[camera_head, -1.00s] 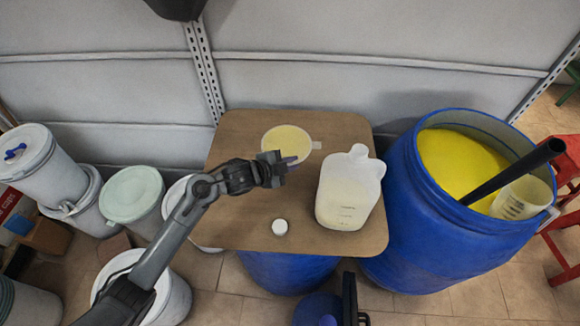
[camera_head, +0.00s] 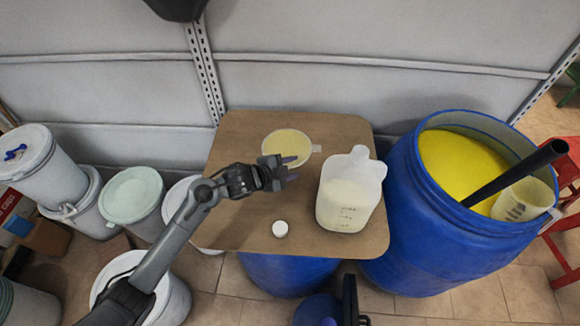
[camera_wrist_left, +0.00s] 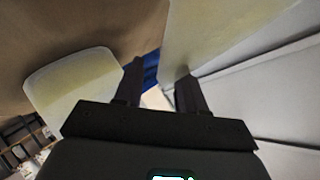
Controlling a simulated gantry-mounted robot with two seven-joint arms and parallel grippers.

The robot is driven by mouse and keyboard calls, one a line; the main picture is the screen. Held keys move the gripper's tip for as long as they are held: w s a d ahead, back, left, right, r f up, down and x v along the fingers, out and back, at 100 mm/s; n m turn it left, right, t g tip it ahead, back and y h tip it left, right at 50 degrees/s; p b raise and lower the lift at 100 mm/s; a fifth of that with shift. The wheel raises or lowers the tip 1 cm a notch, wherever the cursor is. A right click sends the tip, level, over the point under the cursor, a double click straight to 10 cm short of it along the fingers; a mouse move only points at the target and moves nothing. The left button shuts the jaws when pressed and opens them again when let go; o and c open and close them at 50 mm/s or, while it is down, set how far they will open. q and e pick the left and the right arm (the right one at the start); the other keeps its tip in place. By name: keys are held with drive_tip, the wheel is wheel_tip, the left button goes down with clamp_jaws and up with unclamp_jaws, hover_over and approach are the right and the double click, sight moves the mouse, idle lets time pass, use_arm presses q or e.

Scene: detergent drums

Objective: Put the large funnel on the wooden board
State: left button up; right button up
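The large funnel (camera_head: 289,141) shows as a wide, pale translucent ring with a yellow inside and a small tab at its right. It appears to rest on the wooden board (camera_head: 230,225), near the back edge. My left gripper (camera_head: 293,170) is just in front of the funnel, over the board, with its fingers apart. In the left wrist view a pale yellowish wall, likely the funnel (camera_wrist_left: 215,35), lies close beyond the fingers (camera_wrist_left: 160,85), and nothing is seen held between them. The funnel's underside and spout are hidden. My right gripper is out of view.
A translucent jug (camera_head: 347,195) stands right of the gripper, and a white cap (camera_head: 280,229) lies in front. A blue drum (camera_head: 440,245) of yellow material holds a dark tube (camera_head: 510,172) and a measuring cup (camera_head: 520,200). Lidded buckets (camera_head: 133,195) stand at left.

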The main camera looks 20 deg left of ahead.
use_arm(q)
drive_tip(key=shift+r, duration=0.1)
drive_tip(key=shift+r, duration=0.2)
drive_tip(key=p+v, duration=0.3)
drive_tip(key=v, duration=0.9)
drive_tip(key=s+f+n+g+y, duration=0.1)
drive_tip(key=s+f+n+g, duration=0.1)
drive_tip(key=s, duration=0.6)
drive_tip(key=s+f+n+g+y, duration=0.2)
drive_tip(key=s+f+n, duration=0.3)
drive_tip(key=s, duration=0.4)
drive_tip(key=s+f+n+g+y, duration=0.2)
drive_tip(key=s+f+n+g, duration=0.1)
drive_tip(key=s+n, duration=0.3)
drive_tip(key=s+d+f, duration=0.1)
drive_tip(key=s, duration=0.1)
drive_tip(key=shift+s, duration=0.3)
wheel_tip(320, 180, up, 31)
drive_tip(key=p, duration=3)
drive_tip(key=shift+p, duration=0.35)
